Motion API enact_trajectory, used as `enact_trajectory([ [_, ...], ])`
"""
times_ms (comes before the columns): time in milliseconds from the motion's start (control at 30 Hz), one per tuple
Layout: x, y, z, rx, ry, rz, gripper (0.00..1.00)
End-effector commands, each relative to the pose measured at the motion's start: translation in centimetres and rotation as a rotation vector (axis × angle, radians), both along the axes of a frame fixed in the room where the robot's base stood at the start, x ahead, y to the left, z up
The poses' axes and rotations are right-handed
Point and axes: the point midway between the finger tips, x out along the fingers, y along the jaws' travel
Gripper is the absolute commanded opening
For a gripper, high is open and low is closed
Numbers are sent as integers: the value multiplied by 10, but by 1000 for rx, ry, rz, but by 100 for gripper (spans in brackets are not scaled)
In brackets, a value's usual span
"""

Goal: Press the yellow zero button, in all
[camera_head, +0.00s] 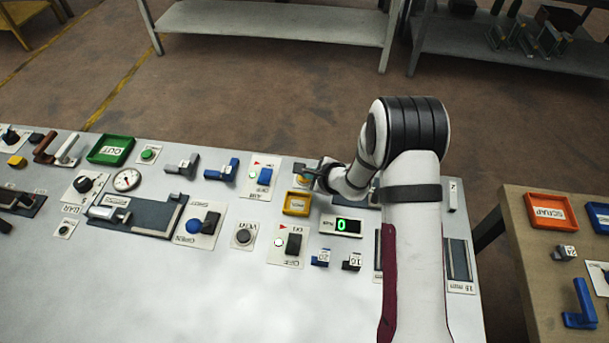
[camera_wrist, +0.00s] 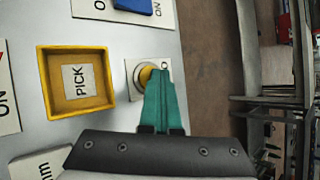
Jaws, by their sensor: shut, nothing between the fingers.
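The yellow zero button (camera_wrist: 146,74) sits in a metal ring on a small white plate (camera_wrist: 134,89) in the wrist view. My gripper (camera_wrist: 160,74) is shut and empty, its teal fingertips over the right part of the button and hiding it. I cannot tell whether the fingertips touch the button. In the head view my gripper (camera_head: 314,171) is low over the far edge of the grey panel, and it largely hides the button there. A display (camera_head: 341,226) nearer the front reads a green 0.
The yellow PICK tray (camera_wrist: 77,82) is beside the button's plate; it also shows in the head view (camera_head: 287,209). A blue switch (camera_head: 265,176) stands to the left. Small blue and black weights (camera_head: 320,259) lie in front of the display. The panel's front left is clear.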

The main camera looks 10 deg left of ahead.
Motion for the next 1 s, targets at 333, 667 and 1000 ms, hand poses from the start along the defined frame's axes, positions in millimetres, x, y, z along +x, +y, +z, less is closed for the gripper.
enact_trajectory([
  [333,0,0,7,1,0,-1,0],
  [667,-1,0,16,-1,1,0,0],
  [1000,0,0,38,0,-1,0,0],
])
